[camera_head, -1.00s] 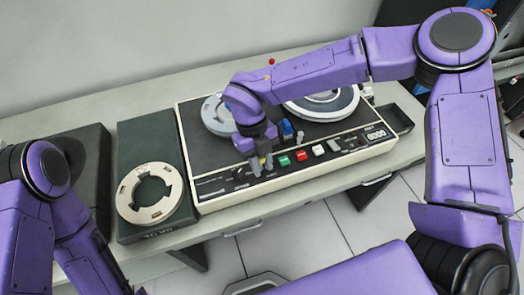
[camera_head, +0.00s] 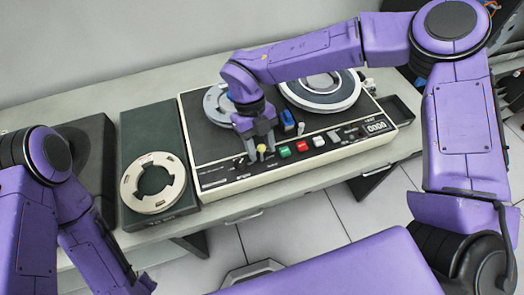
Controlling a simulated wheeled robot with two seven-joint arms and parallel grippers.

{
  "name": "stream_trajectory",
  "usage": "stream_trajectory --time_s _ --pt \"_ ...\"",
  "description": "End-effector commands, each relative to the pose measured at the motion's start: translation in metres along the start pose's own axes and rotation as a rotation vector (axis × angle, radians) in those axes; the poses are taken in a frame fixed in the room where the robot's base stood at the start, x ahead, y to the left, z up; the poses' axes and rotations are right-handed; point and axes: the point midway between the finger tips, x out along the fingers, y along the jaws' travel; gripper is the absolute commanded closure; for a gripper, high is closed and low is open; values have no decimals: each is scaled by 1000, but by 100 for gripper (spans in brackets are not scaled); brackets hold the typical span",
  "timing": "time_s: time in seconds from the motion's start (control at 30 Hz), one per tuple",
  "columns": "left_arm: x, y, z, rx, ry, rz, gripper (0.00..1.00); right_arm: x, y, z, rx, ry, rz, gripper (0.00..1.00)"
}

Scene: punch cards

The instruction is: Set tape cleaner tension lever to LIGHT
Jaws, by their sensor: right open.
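The tape cleaner (camera_head: 222,180) is a cream and black deck with two reels and a row of controls along its front edge. My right gripper (camera_head: 261,155) points down over the front panel, left of the green button (camera_head: 285,152). It is open, its fingers on either side of a small yellow-tipped knob (camera_head: 262,148), probably the tension lever. I cannot tell whether they touch it. The lever's markings are too small to read. My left gripper (camera_head: 140,284) is low at the left, away from the deck; its jaws are unclear.
A dark box (camera_head: 132,150) with a cream reel (camera_head: 153,183) on it stands left of the deck. The red button (camera_head: 302,147), white button (camera_head: 318,141) and blue switch (camera_head: 288,121) are close to my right gripper. A black tray (camera_head: 401,109) is at the right.

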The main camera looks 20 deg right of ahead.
Motion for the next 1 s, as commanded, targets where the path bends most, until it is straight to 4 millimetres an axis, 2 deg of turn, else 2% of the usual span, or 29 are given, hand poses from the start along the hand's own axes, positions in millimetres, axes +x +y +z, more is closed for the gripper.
stream_trajectory --time_s 0.2,0.4,0.9,1.0 --pt "10 1 4 0 0 0 64 -52 0 2 2 -3 0 55" --pt "12 1 5 0 0 0 64 -81 0 1 1 0 0 55" --pt "12 1 5 0 0 0 64 -85 0 0 0 2 1 55" --pt "4 0 2 0 0 0 64 -93 0 -3 0 1 1 55"
